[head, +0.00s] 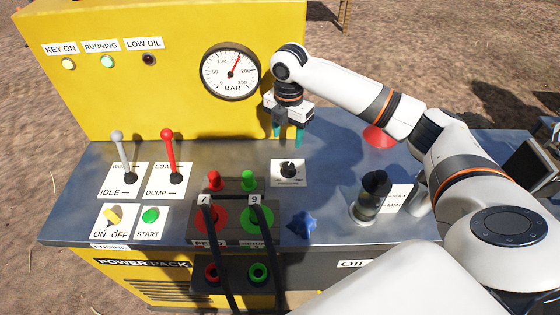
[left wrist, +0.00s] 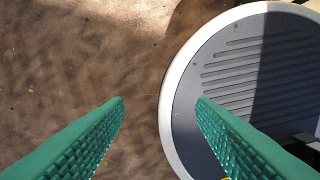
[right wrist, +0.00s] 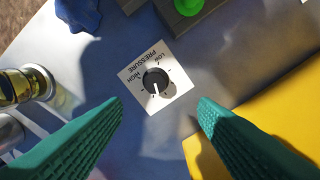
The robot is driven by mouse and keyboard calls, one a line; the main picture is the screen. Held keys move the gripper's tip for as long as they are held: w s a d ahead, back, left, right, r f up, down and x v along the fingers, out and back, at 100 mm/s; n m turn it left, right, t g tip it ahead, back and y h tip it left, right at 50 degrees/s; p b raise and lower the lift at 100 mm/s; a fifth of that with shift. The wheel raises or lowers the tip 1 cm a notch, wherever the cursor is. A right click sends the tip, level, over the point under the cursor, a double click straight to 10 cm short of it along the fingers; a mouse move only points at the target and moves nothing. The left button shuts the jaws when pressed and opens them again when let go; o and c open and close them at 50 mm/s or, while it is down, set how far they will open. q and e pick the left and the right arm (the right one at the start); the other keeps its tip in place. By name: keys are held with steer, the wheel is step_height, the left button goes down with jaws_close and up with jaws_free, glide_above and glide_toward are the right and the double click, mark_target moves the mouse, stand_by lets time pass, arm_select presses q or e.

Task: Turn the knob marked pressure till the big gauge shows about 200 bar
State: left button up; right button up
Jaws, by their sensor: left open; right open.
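The pressure knob (head: 288,168) is a small black dial on a white plate on the grey panel top. In the right wrist view the knob (right wrist: 155,82) shows clearly, with "Low" and "High" marks and a pale pointer. My right gripper (head: 287,138) is open, pointing down just behind the knob and apart from it. Its fingers (right wrist: 162,102) have nothing between them. The big gauge (head: 231,74), marked BAR, is on the yellow wall; its red needle points up and right, near 150. My left gripper (left wrist: 160,102) is open and empty over the ground, outside the head view.
The yellow wall (head: 150,105) rises behind the panel, close to my right gripper. Red and green hose couplings (head: 257,218) are left of and in front of the knob.

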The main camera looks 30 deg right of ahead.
mark_target(288, 166)
steer(key=shift+s+f, duration=0.75)
steer(key=shift+f, duration=0.15)
step_height(288, 166, down, 4)
steer(key=shift+w+r+p, duration=0.1)
steer(key=shift+r+p, duration=0.05)
steer(key=shift+p, duration=0.35)
step_height(288, 166, down, 5)
steer(key=shift+w+f+p, duration=0.15)
steer(key=shift+f+p, duration=0.05)
steer(key=shift+p, duration=0.1)
steer(key=shift+f, duration=0.15)
steer(key=shift+c, duration=0.4)
arm_select(q)
steer(key=s, duration=0.1)
steer(key=s+r, duration=0.1)
steer(key=s, duration=0.2)
steer(key=shift+a+r, duration=0.1)
steer(key=shift+r, duration=0.25)
arm_select(e)
steer(key=c, duration=0.9)
